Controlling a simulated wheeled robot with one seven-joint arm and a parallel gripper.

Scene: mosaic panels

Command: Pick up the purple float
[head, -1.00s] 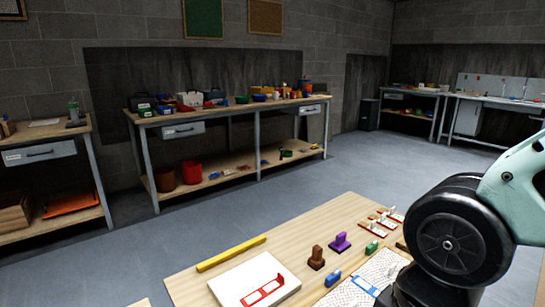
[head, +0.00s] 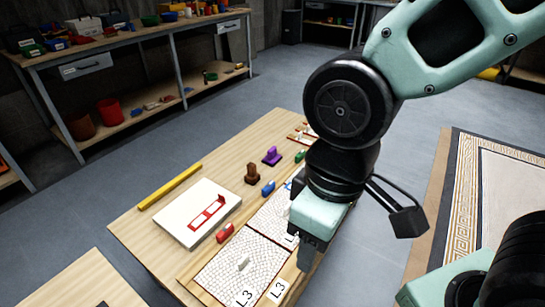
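The purple float (head: 272,156) stands on the wooden table (head: 160,218), with its flat base down and its handle up. It is beyond and to the left of my arm in the head view. My gripper (head: 306,258) points down over the near right part of the table, beside the mosaic panels. It is apart from the float. Its fingers are small and dark here, and I cannot tell whether they are open or shut.
A brown float (head: 252,174), a blue block (head: 268,188), a green block (head: 300,156) and a red block (head: 225,232) stand near the purple float. A white board (head: 172,217) and a yellow bar (head: 170,186) lie left. A mosaic panel (head: 228,273) lies in front.

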